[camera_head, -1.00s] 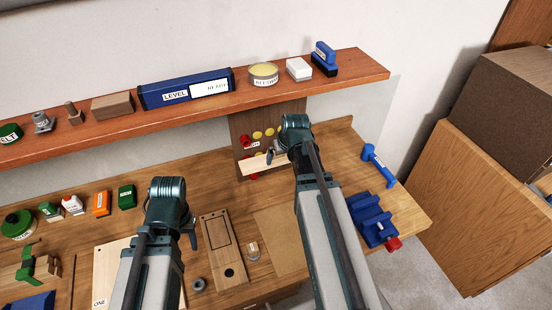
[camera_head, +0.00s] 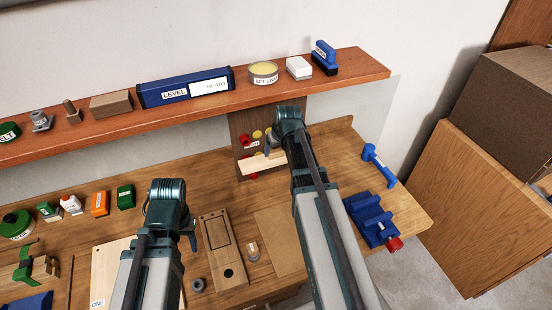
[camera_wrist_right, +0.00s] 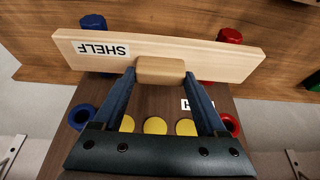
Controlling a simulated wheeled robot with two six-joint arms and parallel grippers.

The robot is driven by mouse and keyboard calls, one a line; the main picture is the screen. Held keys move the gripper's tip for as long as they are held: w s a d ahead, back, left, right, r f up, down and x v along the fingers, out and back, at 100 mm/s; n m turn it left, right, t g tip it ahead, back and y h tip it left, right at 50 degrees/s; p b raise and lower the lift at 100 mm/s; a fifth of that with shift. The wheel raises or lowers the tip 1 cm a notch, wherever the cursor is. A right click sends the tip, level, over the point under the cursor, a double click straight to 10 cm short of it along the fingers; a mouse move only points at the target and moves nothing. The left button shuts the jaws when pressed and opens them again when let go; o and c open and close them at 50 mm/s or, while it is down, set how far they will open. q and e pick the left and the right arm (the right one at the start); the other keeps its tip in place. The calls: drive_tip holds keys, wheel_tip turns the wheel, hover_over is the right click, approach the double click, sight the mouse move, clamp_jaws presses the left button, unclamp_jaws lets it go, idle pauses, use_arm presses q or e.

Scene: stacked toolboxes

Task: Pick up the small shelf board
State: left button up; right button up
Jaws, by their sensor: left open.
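The small shelf board is a pale wood plank labelled SHELF, in front of a dark brown panel in the head view (camera_head: 256,166) and the right wrist view (camera_wrist_right: 225,62). A small wood block (camera_wrist_right: 161,70) sticks out from its middle. My right gripper (camera_wrist_right: 161,76) has one finger on each side of this block, with the tips at or very near its sides. I cannot tell whether they press on it. In the head view my right gripper (camera_head: 271,150) is at the board, partly hidden by its arm. My left gripper (camera_head: 191,236) is open over the bench, away from the board.
The brown panel (camera_wrist_right: 160,104) carries blue and red knobs near the board and several yellow discs. An orange-brown wall shelf (camera_head: 350,78) runs above, with a blue level (camera_head: 185,90) on it. A blue vise (camera_head: 372,220) stands on the bench to the right.

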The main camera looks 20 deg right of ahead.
sight(277, 152)
drive_tip(key=c, duration=1)
drive_tip(key=shift+r, duration=0.15)
drive_tip(key=shift+r+p, duration=0.6)
drive_tip(key=shift+p, duration=0.1)
wheel_tip(277, 152, up, 3)
drive_tip(key=p, duration=0.3)
drive_tip(key=s+a, duration=0.2)
drive_tip(key=a, duration=0.2)
drive_tip(key=s+a, duration=0.2)
drive_tip(key=a, duration=0.3)
drive_tip(key=s+a, duration=0.2)
drive_tip(key=a, duration=0.3)
drive_tip(key=shift+s+a+r+p, duration=0.25)
drive_tip(key=shift+s+r+p, duration=0.05)
drive_tip(key=shift+s, duration=0.1)
drive_tip(key=shift+r, duration=0.1)
